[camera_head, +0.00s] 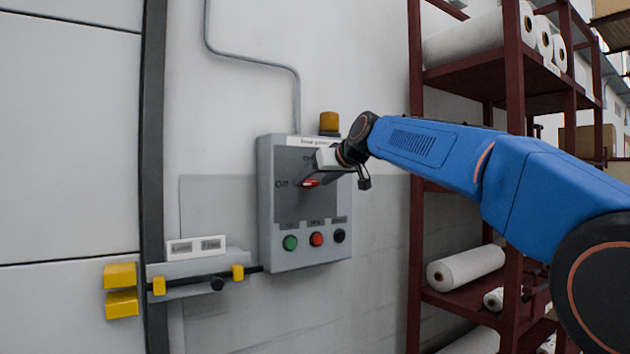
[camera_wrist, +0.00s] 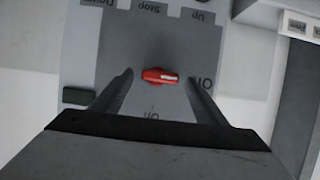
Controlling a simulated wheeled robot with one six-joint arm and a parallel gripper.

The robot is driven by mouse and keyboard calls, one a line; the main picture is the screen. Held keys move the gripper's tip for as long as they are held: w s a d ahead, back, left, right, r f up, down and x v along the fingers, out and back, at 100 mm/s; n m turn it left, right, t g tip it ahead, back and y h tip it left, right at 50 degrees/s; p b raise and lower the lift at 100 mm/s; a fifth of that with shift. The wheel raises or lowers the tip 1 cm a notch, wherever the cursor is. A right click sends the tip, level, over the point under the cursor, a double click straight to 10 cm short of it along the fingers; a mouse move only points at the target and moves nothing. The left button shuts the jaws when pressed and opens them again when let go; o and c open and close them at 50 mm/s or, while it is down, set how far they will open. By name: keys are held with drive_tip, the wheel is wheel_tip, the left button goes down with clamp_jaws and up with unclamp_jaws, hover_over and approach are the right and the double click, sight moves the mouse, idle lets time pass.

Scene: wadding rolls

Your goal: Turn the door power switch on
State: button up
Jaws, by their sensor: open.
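The door power switch is a red knob (camera_head: 311,183) on the grey control box (camera_head: 265,215) on the wall. In the wrist view, the red knob (camera_wrist: 158,76) lies sideways with its white mark at the right end. That end corresponds to the left side in the head view, where the Off label (camera_head: 281,184) stands. My gripper (camera_head: 318,176) is open in front of the box face. In the wrist view, one finger stands on each side of the knob, with gaps between; whether the tips reach past its face, I cannot tell.
Green (camera_head: 290,242), red (camera_head: 316,239) and black (camera_head: 339,236) buttons sit below the switch. An amber lamp (camera_head: 329,122) tops the box. A yellow-ended door latch (camera_head: 200,268) is at lower left. A dark red rack (camera_head: 415,230) with white rolls stands right.

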drive_tip(key=shift+c, duration=0.4)
drive_tip(key=c, duration=1)
drive_tip(key=m, duration=0.1)
drive_tip(key=m+y, duration=0.1)
drive_tip(key=m+g+y, duration=0.1)
drive_tip(key=shift+w+d+m, duration=0.25)
drive_tip(key=shift+d+m, duration=0.05)
drive_tip(key=shift+d, duration=0.05)
drive_tip(key=m+y, duration=0.1)
drive_tip(key=m, duration=0.1)
drive_tip(key=m+y, duration=0.1)
drive_tip(key=m, duration=0.1)
drive_tip(key=d+m+y, duration=0.1)
drive_tip(key=m+y, duration=0.1)
drive_tip(key=shift+w+f+m, duration=0.25)
drive_tip(key=shift+f+m, duration=0.05)
drive_tip(key=shift+f+m+y, duration=0.25)
drive_tip(key=shift+m+y, duration=0.55)
drive_tip(key=shift+m, duration=0.8)
